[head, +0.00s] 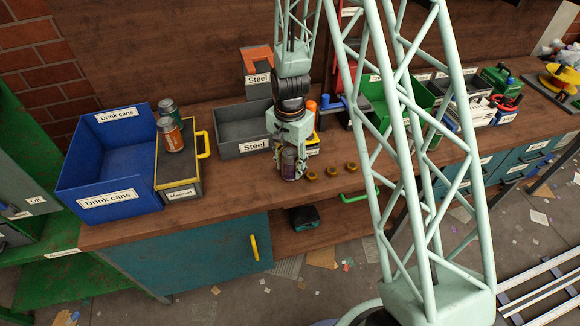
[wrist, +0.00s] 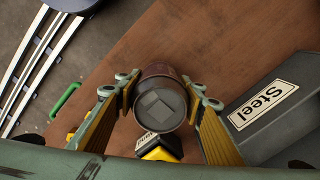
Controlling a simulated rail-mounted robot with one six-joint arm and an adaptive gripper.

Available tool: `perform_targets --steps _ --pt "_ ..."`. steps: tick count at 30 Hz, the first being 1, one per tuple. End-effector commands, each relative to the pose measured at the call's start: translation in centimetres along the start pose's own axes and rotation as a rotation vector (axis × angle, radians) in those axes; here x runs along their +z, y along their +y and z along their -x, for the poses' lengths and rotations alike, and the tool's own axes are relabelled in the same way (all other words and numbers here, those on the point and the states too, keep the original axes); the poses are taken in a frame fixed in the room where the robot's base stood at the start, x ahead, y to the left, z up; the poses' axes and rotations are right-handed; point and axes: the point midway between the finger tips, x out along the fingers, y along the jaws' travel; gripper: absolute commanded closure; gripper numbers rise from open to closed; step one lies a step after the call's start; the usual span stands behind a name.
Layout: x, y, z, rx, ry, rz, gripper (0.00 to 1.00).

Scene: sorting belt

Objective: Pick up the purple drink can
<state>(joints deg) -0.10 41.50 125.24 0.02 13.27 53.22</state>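The purple drink can (head: 290,166) is upright at the bench's front, under my gripper (head: 289,146) in the head view. In the wrist view the can (wrist: 160,105) shows its grey round top and a dark reddish-purple side. The two fingers of my gripper (wrist: 161,95) sit on opposite sides of it, and their pads appear to touch it. The can's upper part is partly hidden by the fingers in the head view. It looks to stand on the bench; any small gap below it cannot be told.
A grey Steel bin (head: 230,130) is just left of my gripper. The blue Drink cans bin (head: 95,165) stands further left, beside a Magnet box (head: 178,188) with two cans (head: 171,136) on top. Several brass nuts (head: 331,171) lie close to the right.

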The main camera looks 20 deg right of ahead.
Motion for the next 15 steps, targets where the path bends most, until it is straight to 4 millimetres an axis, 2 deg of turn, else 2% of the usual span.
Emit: perform_targets --steps 15 --pt "0.0 0.0 2.5 -0.001 0.001 0.000 0.69"
